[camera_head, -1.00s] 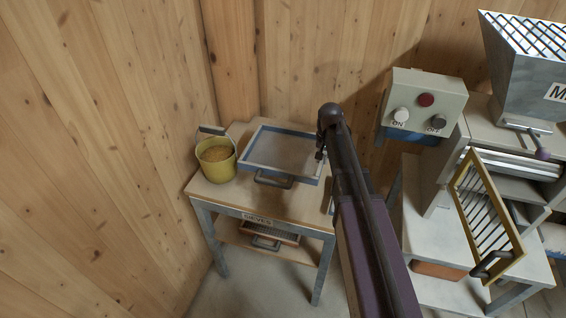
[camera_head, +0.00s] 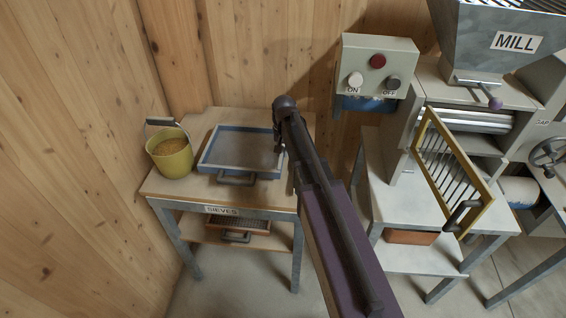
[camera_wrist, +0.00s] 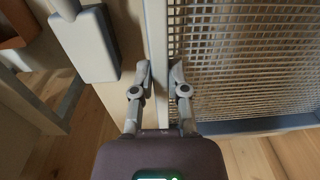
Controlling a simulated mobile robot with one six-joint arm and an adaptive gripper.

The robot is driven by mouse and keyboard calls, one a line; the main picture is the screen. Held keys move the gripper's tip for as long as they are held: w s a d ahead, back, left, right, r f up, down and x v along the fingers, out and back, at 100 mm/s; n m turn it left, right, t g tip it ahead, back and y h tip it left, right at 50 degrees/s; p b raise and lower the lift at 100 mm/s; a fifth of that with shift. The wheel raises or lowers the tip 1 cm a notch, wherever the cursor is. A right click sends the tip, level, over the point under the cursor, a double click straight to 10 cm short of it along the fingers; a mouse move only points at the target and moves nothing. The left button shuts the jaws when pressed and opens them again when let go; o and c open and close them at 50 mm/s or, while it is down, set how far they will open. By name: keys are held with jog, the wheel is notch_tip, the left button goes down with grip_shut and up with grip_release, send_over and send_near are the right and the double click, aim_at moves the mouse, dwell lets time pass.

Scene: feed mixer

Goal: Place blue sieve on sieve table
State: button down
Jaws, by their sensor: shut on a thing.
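The blue sieve (camera_head: 240,150) has a blue rectangular frame, a mesh floor and a dark handle at the front. It lies level over the top of the sieve table (camera_head: 165,190), a wooden table labelled SIEVES; I cannot tell whether it touches the top. My gripper (camera_wrist: 160,70) is shut on the sieve's side wall, one finger on each side. In the wrist view the sieve's mesh (camera_wrist: 255,55) fills the right half.
A yellow bucket of grain (camera_head: 170,158) stands on the table, close left of the sieve. An orange-framed sieve (camera_head: 250,226) lies on the lower shelf. To the right are the ON/OFF control box (camera_head: 376,70), the mill (camera_head: 500,60) and a yellow-framed grate (camera_head: 420,125). Wooden walls close the left and back.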

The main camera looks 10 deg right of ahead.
jog(key=shift+f, duration=0.1)
dwell(0.3)
jog(key=shift+f+b, duration=1.8)
jog(key=shift+b, duration=0.05)
jog(key=c, duration=0.6)
grip_release()
jog(key=shift+c, duration=0.2)
jog(key=shift+r, duration=0.2)
jog(key=r+p, duration=1.1)
jog(key=p, duration=0.1)
jog(key=shift+d+r, duration=0.2)
jog(key=shift+r, duration=0.15)
jog(key=shift+s, duration=0.2)
jog(key=s+d+n, duration=0.1)
jog(key=s+n, duration=0.2)
jog(key=s, duration=1.7)
jog(key=shift+d+n, duration=0.2)
jog(key=shift+n, duration=0.1)
